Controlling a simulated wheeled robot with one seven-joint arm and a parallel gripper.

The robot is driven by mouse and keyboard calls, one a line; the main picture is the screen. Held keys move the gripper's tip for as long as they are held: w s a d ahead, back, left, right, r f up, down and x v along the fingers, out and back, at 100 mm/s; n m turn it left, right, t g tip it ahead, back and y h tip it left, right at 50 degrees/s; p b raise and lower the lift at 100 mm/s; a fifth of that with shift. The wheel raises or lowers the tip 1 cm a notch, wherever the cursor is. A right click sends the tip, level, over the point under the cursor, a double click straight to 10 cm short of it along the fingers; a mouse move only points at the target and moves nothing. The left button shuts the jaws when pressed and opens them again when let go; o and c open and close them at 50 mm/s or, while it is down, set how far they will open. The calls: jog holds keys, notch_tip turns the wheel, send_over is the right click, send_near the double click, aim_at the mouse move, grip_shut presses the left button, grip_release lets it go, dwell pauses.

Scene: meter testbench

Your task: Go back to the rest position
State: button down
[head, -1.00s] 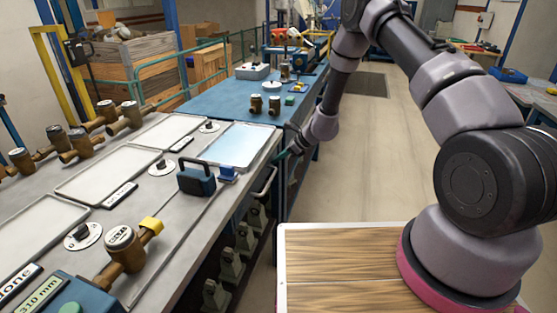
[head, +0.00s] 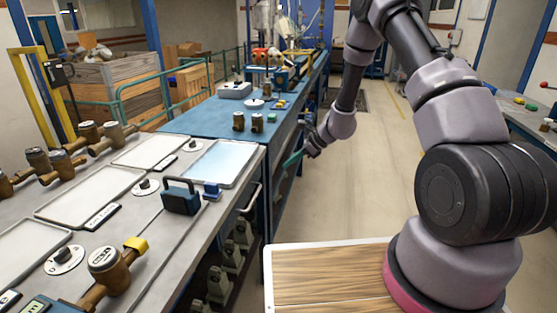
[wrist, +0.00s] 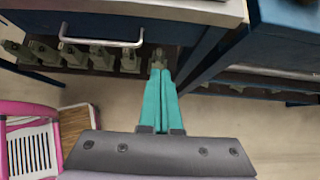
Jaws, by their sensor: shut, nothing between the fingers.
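My gripper (head: 292,160) hangs beside the right side of the workbench in the head view, over the aisle. In the wrist view its two teal fingers (wrist: 161,98) are together and hold nothing. They point toward the gap between the grey bench and the blue bench. My arm bends up and over from its mount at the right of the head view.
The grey bench (head: 222,208) has a drawer handle (wrist: 100,42) on its side and several grey fittings (wrist: 102,58) on a shelf below. The blue bench (head: 200,121) stands beyond it. The aisle floor (head: 378,180) is clear.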

jog(key=s+d+r+n+h, duration=0.1)
jog(key=s+r+n, duration=0.25)
jog(key=r, duration=0.65)
jog(key=s+d+r+n, duration=0.2)
jog(key=s+r+n, duration=0.15)
jog(key=r, duration=0.65)
jog(key=s+d+r+n+h, duration=0.1)
jog(key=s+r+n, duration=0.25)
jog(key=r, duration=0.65)
jog(key=s+d+r+n+t+h, duration=0.1)
jog(key=s+d+r+n, duration=0.1)
jog(key=s, duration=0.5)
jog(key=s+d+r+n+t+h, duration=0.2)
jog(key=s+d+r, duration=0.3)
jog(key=s, duration=0.2)
jog(key=s+d+r+n+t+h, duration=0.1)
jog(key=s+d+r+n, duration=0.1)
jog(key=s, duration=0.5)
notch_tip(320, 180, up, 2)
jog(key=shift+d+r+n+h, duration=0.15)
jog(key=shift+d+n+h, duration=0.2)
jog(key=shift+d, duration=0.5)
